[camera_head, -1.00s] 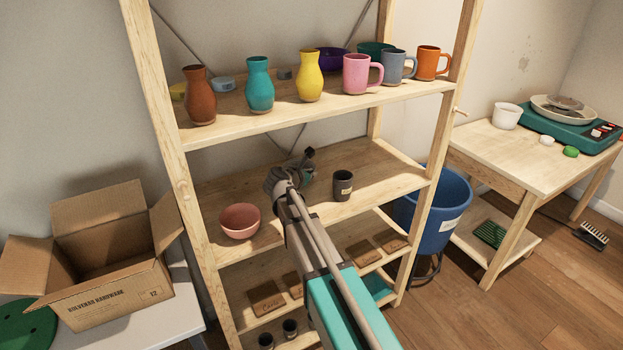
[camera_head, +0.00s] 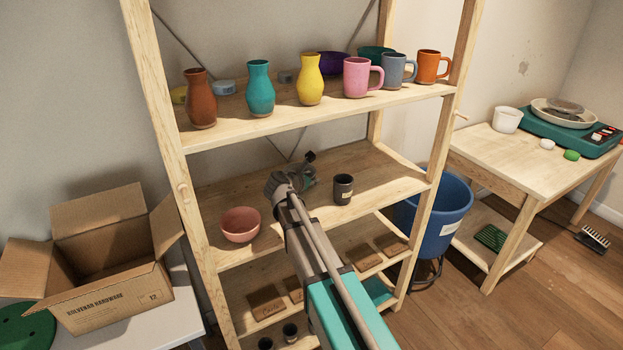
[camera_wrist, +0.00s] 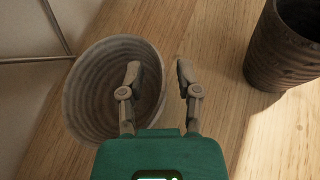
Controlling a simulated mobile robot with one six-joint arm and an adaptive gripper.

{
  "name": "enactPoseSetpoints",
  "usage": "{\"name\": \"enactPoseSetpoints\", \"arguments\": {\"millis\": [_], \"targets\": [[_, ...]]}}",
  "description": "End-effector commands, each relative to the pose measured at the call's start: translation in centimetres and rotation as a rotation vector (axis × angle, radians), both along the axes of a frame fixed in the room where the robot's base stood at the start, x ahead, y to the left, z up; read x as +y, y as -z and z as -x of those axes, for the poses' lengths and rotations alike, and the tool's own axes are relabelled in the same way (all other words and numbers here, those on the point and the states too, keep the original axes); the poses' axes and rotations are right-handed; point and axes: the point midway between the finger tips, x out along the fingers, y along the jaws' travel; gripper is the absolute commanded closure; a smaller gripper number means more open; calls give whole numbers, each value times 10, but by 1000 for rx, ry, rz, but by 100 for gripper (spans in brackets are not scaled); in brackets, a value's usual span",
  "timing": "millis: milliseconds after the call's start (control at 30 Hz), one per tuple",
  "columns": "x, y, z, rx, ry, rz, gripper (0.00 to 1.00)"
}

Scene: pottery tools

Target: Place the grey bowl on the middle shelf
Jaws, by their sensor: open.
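The grey bowl (camera_wrist: 82,100) has ribbed walls and stands on the wooden middle shelf (camera_wrist: 222,140), at the left of the wrist view. My gripper (camera_wrist: 158,72) is open, with its left finger over the bowl's inside and its right finger outside the right rim. I cannot tell whether either finger touches the bowl. In the head view my gripper (camera_head: 308,177) is over the middle shelf (camera_head: 375,167), between a pink bowl and a dark cup. The grey bowl is hidden behind my arm there.
A dark cup (camera_head: 343,189) stands right of my gripper; it also shows in the wrist view (camera_wrist: 285,50). A pink bowl (camera_head: 240,224) sits at the shelf's left. Vases and mugs line the upper shelf (camera_head: 290,118). Bare shelf lies right of the dark cup.

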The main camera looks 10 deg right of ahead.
Motion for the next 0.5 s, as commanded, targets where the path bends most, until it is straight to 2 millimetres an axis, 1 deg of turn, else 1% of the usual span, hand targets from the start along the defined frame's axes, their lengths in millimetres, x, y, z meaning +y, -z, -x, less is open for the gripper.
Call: {"name": "enactPoseSetpoints", "arguments": {"millis": [200,367,500], "targets": [[0,-4,1,0,0,0,56],[9,-11,12,1,0,1,56],[22,-19,26,1,-2,1,56]]}}
